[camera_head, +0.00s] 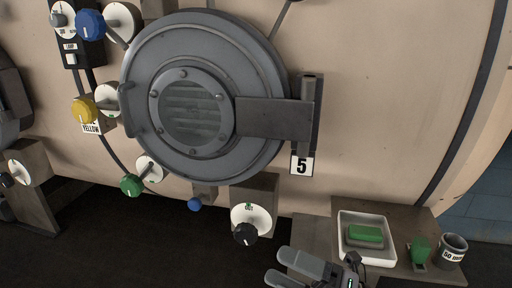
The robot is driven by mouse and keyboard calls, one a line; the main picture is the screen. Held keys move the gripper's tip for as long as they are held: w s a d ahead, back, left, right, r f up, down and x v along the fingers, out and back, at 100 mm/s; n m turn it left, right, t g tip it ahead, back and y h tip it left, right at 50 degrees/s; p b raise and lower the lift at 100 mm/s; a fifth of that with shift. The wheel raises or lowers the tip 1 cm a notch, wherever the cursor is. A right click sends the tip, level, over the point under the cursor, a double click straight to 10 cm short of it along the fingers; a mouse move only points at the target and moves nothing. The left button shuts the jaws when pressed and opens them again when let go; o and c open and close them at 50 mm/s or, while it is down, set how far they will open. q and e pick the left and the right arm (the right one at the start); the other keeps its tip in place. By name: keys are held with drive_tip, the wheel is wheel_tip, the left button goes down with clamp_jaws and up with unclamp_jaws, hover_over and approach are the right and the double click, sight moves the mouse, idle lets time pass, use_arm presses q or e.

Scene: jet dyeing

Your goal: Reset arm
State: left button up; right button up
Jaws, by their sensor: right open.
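My right gripper (283,267) comes in at the bottom edge, right of centre. Its two grey fingers point left and stand apart, with nothing between them. It is in front of the shelf (398,217) and below the black knob (245,234). My left gripper is not in view.
A round grey hatch (197,109), shut, is on the beige vessel, with blue (90,24), yellow (83,110) and green (131,185) knobs to its left. The shelf carries a white tray (345,249) with a green block (365,233), a green item (420,249) and a labelled cup (453,251).

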drive_tip(key=d+f+m+t+h, duration=0.95)
drive_tip(key=m+h, duration=0.25)
drive_tip(key=m, duration=0.9)
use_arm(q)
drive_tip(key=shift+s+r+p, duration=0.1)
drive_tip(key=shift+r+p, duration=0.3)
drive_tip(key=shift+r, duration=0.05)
use_arm(e)
drive_tip(key=s+d+f+m+g+h, duration=0.2)
drive_tip(key=s+f+m, duration=0.3)
drive_tip(key=f, duration=0.3)
drive_tip(key=s+d+f+m+g+h, duration=0.3)
drive_tip(key=s+f+m+g, duration=0.1)
drive_tip(key=s+f+m, duration=0.2)
drive_tip(key=shift+s+d+f+h, duration=0.3)
drive_tip(key=shift+s+f, duration=0.35)
drive_tip(key=shift+f, duration=0.25)
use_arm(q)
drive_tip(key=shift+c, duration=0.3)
